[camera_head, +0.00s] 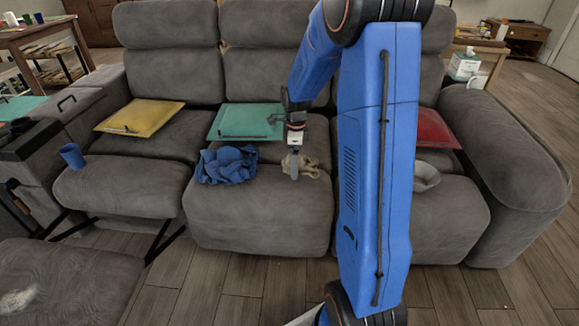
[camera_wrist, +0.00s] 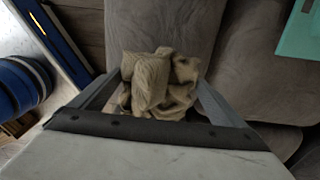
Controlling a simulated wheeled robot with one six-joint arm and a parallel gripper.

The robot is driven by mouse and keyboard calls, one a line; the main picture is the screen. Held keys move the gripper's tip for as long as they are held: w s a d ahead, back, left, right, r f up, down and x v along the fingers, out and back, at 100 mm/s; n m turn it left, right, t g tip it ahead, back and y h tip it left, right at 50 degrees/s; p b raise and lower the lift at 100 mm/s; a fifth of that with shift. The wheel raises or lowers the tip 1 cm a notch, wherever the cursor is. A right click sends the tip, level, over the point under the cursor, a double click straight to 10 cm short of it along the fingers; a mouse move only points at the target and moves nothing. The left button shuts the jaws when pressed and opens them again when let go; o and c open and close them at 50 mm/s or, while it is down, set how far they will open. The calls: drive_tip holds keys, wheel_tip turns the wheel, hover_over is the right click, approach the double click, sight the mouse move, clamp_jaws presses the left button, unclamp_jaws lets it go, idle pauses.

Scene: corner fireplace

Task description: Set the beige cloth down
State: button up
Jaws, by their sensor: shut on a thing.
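The beige cloth (camera_head: 302,167) is a crumpled bundle at the middle seat of the grey sofa, right of a blue cloth. My gripper (camera_head: 293,172) reaches down to it from above. In the wrist view the beige cloth (camera_wrist: 158,85) is bunched between the two fingers of my gripper (camera_wrist: 160,95), which are shut on it. It appears at or just above the seat cushion (camera_head: 260,215); I cannot tell whether it touches. My blue arm hides part of the sofa to the right of it.
A blue crumpled cloth (camera_head: 227,165) lies left of the beige one. A teal board (camera_head: 240,121), yellow board (camera_head: 139,117) and red board (camera_head: 434,128) lie on the seats. The middle seat's front is bare.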

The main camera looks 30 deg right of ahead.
drive_tip(key=shift+f, duration=2.55)
drive_tip(key=o, duration=0.7)
drive_tip(key=shift+f, duration=0.1)
